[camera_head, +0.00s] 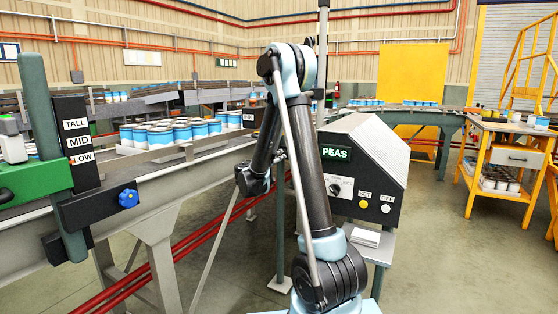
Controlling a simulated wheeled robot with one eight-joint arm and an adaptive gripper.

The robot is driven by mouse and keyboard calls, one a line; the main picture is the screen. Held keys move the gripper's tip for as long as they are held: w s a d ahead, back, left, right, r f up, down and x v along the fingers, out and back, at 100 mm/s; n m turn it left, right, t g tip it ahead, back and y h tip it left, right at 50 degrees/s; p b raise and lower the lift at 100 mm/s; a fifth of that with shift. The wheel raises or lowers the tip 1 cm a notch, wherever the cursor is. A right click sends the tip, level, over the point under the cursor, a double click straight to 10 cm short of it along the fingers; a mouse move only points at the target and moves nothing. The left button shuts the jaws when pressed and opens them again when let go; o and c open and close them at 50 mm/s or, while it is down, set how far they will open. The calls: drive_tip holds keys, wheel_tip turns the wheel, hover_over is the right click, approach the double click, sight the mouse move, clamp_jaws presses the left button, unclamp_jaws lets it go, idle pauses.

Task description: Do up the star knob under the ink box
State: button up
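A blue star knob (128,198) sits on a black plate at the left, beside the conveyor's side rail. A black panel (76,142) marked TALL, MID and LOW is above and left of it on a grey-green post. A green box (35,183) is at the left edge. A small sign (249,97) that seems to read INK stands near a dark box behind the cans. My arm rises in the middle and bends down to its wrist, right of the knob and apart from it. My gripper's fingers cannot be made out there.
Blue-and-white cans (160,135) stand on the roller conveyor behind the knob. A machine with a PEAS display (336,153) is right of my arm. A yellow bench (505,165) stands at the far right. Floor is open between the machine and the bench. Red pipes run low under the conveyor.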

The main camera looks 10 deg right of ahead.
drive_tip(key=v, duration=0.6)
drive_tip(key=s+d+f+m+g+y, duration=0.15)
drive_tip(key=s+d+g, duration=0.25)
drive_tip(key=s+d, duration=0.45)
drive_tip(key=s+d+f+n+g+y, duration=0.15)
drive_tip(key=s+d+g, duration=0.35)
drive_tip(key=s, duration=0.7)
drive_tip(key=s+a+f+g+y, duration=0.1)
drive_tip(key=s+a+f+y, duration=0.1)
drive_tip(key=s, duration=0.6)
drive_tip(key=s+a+f+g+y, duration=0.1)
drive_tip(key=s+f+y, duration=0.2)
drive_tip(key=s, duration=0.6)
drive_tip(key=s+a+f+g+y, duration=0.1)
drive_tip(key=s+a+f+y, duration=0.1)
drive_tip(key=s+f, duration=0.3)
drive_tip(key=s, duration=0.3)
drive_tip(key=shift+s+a+y, duration=0.3)
drive_tip(key=shift+s+a, duration=0.05)
